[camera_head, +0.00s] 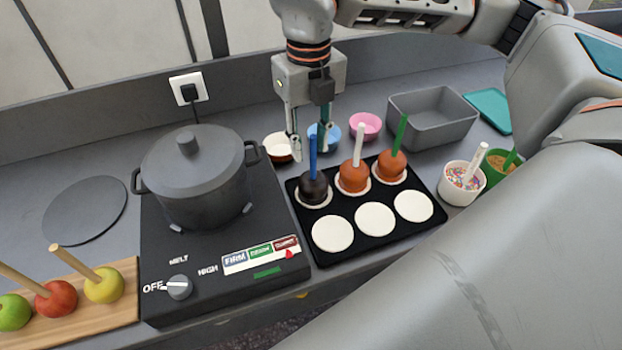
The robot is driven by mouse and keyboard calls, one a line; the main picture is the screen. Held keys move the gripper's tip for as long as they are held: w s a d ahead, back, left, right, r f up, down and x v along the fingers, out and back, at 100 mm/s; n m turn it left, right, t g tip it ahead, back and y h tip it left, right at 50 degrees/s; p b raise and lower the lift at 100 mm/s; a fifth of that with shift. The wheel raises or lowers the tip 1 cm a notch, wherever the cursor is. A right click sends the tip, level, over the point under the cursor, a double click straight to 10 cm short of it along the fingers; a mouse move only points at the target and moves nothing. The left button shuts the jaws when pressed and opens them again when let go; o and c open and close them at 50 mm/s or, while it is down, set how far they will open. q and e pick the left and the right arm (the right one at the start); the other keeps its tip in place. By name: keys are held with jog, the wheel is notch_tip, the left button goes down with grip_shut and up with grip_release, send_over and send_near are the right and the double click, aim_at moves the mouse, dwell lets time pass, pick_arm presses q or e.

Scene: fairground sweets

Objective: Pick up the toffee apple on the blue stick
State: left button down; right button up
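The toffee apple on the blue stick (314,188) has a dark brown, almost black coating and stands on a white disc at the back left of a black tray (373,246). Its blue stick (312,155) points up. My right gripper (310,156) is above the apple with its fingers pointing down and apart. In the picture the stick shows between the two fingertips; I cannot tell whether it is truly between them in depth. Nothing is seen in the gripper. My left gripper is not in view.
Orange-brown apples on a white stick (354,177) and a green stick (392,167) stand close by on the tray. A pot (195,175) on a black cooker is to the left. Small bowls, a grey bin (431,119) and topping cups (461,185) lie behind and right.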

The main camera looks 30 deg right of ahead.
aim_at(313, 177)
jog(key=f, duration=0.5)
jog(key=shift+s+d+f, duration=0.1)
jog(key=shift+s+d, duration=0.15)
jog(key=shift+s, duration=0.15)
jog(key=shift+w+f, duration=0.1)
jog(key=shift+f, duration=0.2)
grip_shut()
